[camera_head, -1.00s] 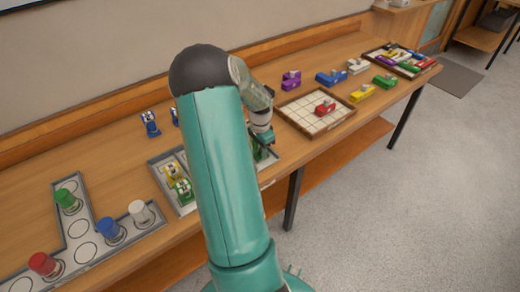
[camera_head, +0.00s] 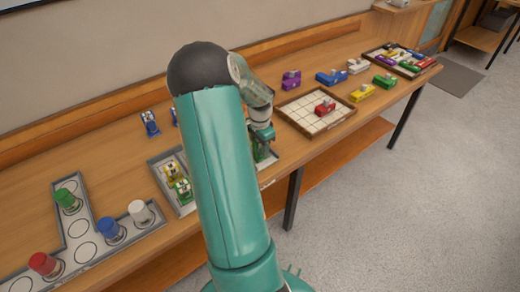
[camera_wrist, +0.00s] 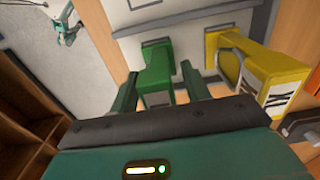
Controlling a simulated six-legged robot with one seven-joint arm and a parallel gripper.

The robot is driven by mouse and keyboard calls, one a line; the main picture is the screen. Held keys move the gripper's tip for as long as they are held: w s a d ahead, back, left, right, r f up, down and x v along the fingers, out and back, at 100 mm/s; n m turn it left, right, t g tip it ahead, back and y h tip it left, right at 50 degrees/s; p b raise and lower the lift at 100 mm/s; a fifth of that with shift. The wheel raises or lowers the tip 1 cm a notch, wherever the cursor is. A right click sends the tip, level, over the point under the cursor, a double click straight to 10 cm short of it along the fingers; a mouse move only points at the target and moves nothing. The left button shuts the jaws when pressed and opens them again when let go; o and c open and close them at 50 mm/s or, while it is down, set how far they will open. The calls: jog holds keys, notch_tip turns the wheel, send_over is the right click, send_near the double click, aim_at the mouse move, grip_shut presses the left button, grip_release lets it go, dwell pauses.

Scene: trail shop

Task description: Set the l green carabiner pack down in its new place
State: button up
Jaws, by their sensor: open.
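The green carabiner pack (camera_wrist: 157,68) stands on the pale floor of a grey-rimmed tray in the wrist view. My gripper (camera_wrist: 160,90) is open, with one finger on each side of the pack's near end; I cannot tell whether either finger touches it. In the head view the green pack (camera_head: 258,152) shows only partly below my gripper (camera_head: 264,138), as my arm covers much of the tray (camera_head: 160,182). A yellow pack (camera_wrist: 258,66) with a metal loop stands just right of the green one in the wrist view.
Another yellow pack (camera_head: 171,171) and a green pack (camera_head: 183,190) stand at the tray's left end. A gridded board (camera_head: 297,108) with a red pack (camera_head: 325,107) lies to the right. A T-shaped board (camera_head: 75,215) with coloured cylinders lies left.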

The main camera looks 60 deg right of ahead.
notch_tip(320, 180, up, 10)
jog(key=shift+r, duration=0.15)
jog(key=shift+w+a+r, duration=0.2)
jog(key=shift+w, duration=0.05)
jog(key=w+a+r+n+t, duration=0.1)
jog(key=w+a+r+n, duration=0.3)
jog(key=a, duration=0.5)
jog(key=w+a+r+n+t, duration=0.1)
jog(key=w+a+r+n, duration=0.25)
jog(key=a, duration=0.55)
jog(key=w+a+r+n+t, duration=0.1)
jog(key=w+a+r+n, duration=0.3)
jog(key=a, duration=0.5)
jog(key=s+a+r+n+t, duration=0.1)
jog(key=s+a+n, duration=0.1)
jog(key=a+n, duration=0.2)
jog(key=s+a+r+n, duration=0.1)
jog(key=s+a+n, duration=0.2)
jog(key=a, duration=0.7)
jog(key=s+a+r+n+t, duration=0.1)
jog(key=s+a+n, duration=0.2)
jog(key=a+n, duration=0.2)
jog(key=a, duration=0.2)
jog(key=shift+s+a+r+t, duration=0.15)
jog(key=shift+a+r+t, duration=0.15)
jog(key=shift+a+r, duration=0.1)
